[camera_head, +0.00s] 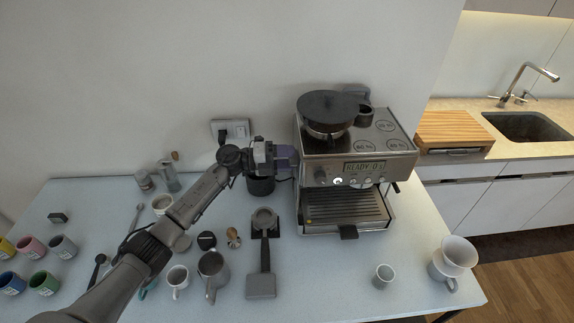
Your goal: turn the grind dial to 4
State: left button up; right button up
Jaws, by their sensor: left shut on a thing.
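The silver espresso machine (345,170) stands at the back of the table, with a dark, lidded bean hopper (328,112) on top. Its lit front display (364,168) appears to read READY, with buttons and a small knob below. My left gripper (292,162) reaches in from the left and is shut at the machine's left side, level with the upper body. The grind dial is hidden there by the fingers, so its number cannot be read. My right gripper is not in view.
A portafilter (263,250), a steel pitcher (212,270) and a white cup (178,278) stand left of the machine. Coloured mugs (44,283) stand far left. A small cup (384,275) and a white dripper (453,258) are front right. The table's front middle is clear.

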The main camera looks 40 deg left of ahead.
pick_arm(q)
jog(key=shift+m+b, duration=1)
jog(key=shift+m, duration=0.1)
jog(key=o, duration=0.9)
